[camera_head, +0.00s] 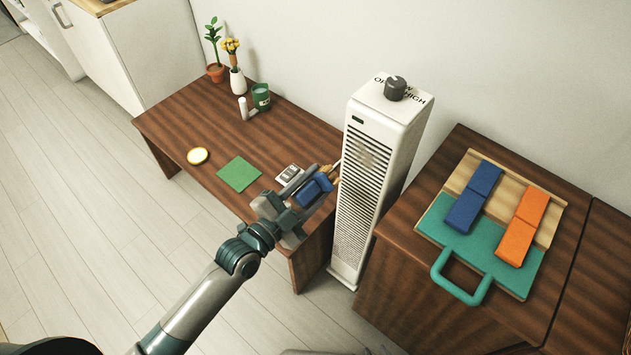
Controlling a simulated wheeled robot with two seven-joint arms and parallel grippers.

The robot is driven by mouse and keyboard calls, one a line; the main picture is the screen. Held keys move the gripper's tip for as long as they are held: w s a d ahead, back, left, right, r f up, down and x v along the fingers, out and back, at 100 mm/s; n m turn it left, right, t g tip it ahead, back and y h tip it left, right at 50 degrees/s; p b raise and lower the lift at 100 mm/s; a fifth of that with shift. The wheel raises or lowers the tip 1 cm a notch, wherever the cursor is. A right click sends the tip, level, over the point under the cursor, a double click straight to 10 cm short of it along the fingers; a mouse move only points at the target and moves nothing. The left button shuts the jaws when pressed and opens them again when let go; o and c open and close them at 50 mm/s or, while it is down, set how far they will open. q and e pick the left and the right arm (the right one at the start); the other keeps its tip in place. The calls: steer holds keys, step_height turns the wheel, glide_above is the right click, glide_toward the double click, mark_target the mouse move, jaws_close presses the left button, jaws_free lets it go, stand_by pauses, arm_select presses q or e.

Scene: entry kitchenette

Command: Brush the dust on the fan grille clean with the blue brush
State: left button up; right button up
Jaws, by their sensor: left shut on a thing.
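The tall white fan (411,118) stands upright between the wooden table and the cabinet. Its front grille (352,215) has dark horizontal slats facing left. A brownish dust patch (370,153) shows on the upper part of the grille. My left gripper (310,187) is shut on the blue brush (316,187), in front of the grille's left side. The brush's tan bristles point toward the grille near its left edge; I cannot tell whether they touch it. The gripper fingers hide part of the brush.
The cabinet (405,220) at right carries a board (545,236) with blue and orange blocks. A dark knob (395,88) tops the fan.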

mark_target(333, 168)
arm_select(q)
steer(key=shift+w+d, duration=0.1)
steer(key=shift+w, duration=0.05)
arm_select(e)
steer(key=shift+w, duration=0.15)
